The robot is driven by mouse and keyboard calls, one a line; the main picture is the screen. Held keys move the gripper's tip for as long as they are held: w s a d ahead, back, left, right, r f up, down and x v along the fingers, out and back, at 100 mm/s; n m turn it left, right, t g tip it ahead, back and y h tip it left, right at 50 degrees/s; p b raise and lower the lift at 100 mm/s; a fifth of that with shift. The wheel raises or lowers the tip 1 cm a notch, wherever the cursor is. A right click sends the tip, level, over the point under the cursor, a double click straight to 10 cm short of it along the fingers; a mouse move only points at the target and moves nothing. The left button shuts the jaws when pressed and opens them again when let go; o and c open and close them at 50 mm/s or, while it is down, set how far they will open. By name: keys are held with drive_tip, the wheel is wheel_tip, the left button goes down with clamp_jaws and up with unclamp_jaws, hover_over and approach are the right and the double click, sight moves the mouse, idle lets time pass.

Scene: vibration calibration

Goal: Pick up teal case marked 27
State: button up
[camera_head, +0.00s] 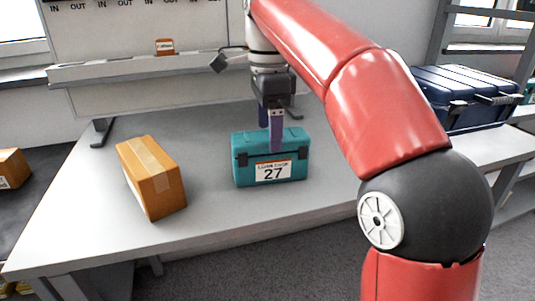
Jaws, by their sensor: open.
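The teal case marked 27 (244,172) stands upright on the grey table (215,215). Its front carries dark latches and a white label with the number 27. My gripper (270,138) points down at the top of the case from above. It is open, with one purple-grey finger in front of the upper front face and the other further back, partly hidden. Whether the fingers touch the case I cannot tell.
A brown cardboard box (152,180) sits to the left of the case. A blue case (465,95) rests at the right, behind my arm. A small orange item (164,47) sits on the rear ledge. The table front is clear.

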sight(270, 156)
wheel_tip(270, 156, down, 6)
drive_tip(key=shift+s+d+f+b, duration=0.1)
drive_tip(key=shift+d+f+b, duration=0.05)
drive_tip(key=shift+b, duration=0.7)
drive_tip(key=c, duration=1.4)
